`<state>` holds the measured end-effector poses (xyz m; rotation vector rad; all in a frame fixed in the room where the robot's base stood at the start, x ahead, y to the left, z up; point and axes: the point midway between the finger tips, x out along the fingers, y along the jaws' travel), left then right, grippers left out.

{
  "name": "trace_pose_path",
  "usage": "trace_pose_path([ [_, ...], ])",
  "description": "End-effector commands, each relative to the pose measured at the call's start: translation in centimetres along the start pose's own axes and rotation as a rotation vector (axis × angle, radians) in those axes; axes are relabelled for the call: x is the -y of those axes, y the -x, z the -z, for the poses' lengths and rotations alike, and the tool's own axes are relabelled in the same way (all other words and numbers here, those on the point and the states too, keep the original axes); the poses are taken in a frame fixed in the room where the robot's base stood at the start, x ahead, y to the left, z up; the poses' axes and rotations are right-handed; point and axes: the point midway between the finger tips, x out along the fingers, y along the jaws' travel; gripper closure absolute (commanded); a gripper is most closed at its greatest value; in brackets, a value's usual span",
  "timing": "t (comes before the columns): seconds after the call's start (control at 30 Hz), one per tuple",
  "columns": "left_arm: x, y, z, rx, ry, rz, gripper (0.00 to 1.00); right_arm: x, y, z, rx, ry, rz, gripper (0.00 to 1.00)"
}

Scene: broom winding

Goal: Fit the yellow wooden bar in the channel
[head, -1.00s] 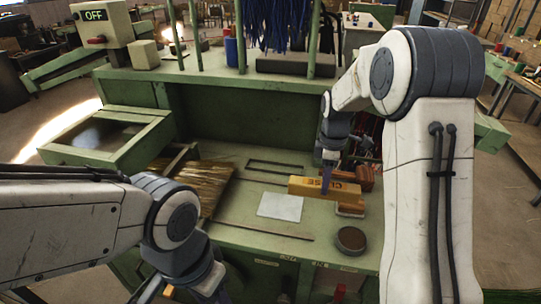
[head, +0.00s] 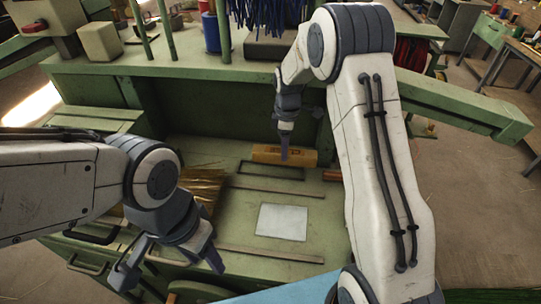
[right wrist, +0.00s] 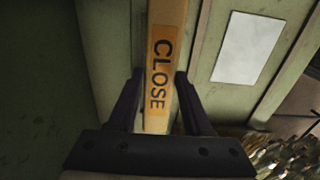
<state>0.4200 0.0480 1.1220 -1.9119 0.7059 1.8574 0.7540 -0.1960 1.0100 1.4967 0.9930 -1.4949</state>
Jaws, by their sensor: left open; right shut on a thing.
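The yellow wooden bar (head: 300,157), marked CLOSE, lies level across the view just behind a dark-rimmed rectangular slot (head: 272,178) in the green bench top, which looks like the channel. My right gripper (head: 284,155) is shut on the bar near its middle. In the right wrist view the bar (right wrist: 166,40) runs between the two fingers. I cannot tell whether the bar touches the bench. My left gripper (head: 170,268) is open and empty at the front left, well away from the bar.
A white sheet (head: 282,222) lies on the bench in front of the slot. Straw bristles (head: 205,188) lie left, partly behind my left arm. Green posts and blue bristles (head: 265,15) stand above the back shelf. The bench around the sheet is clear.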

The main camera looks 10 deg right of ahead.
Motion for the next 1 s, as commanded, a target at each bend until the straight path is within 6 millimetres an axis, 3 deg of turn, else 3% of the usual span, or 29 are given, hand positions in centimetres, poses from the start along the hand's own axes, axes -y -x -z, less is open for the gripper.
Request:
trace_pose_path([
  [0.1,-0.1,1.2,0.1,0.000,0.001,0.000,0.50,-0.7,-1.2,2.5,0.001,0.004,0.001,1.00],
  [0.3,-0.1,1.7,0.1,0.000,0.001,0.000,0.50,-1.4,-2.6,4.5,0.000,0.002,0.000,1.00],
  [0.63,-0.2,3.3,0.2,0.000,0.002,0.000,0.50,-1.4,-6.3,4.6,0.000,0.001,0.001,1.00],
  [1.0,-0.2,3.0,0.2,0.000,0.002,0.000,0.50,-1.4,-7.0,4.6,-0.001,0.001,-0.002,1.00],
])
